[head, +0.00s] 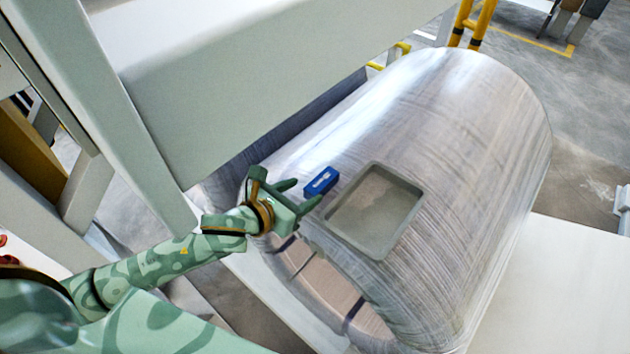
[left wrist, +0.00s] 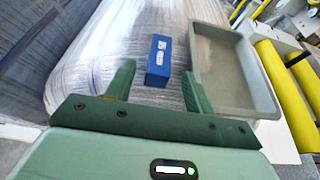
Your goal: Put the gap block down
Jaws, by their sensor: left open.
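The gap block is a small blue block with a white label (head: 321,181). It lies on the wrapped coil (head: 470,130), just left of a grey tray, and it also shows in the left wrist view (left wrist: 159,61). My left gripper (head: 297,194) is open, with its two green fingers apart. The block is just beyond the fingertips, and nothing is between the fingers. In the left wrist view the gripper (left wrist: 157,82) points toward the block, which seems clear of both fingers. My right gripper is not in view.
The shallow grey tray (head: 414,200) sits on top of the coil, close to the block. A large pale machine frame (head: 250,70) stands behind and left of the coil. Yellow posts (head: 484,20) stand at the back. Bare coil surface lies right of the tray.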

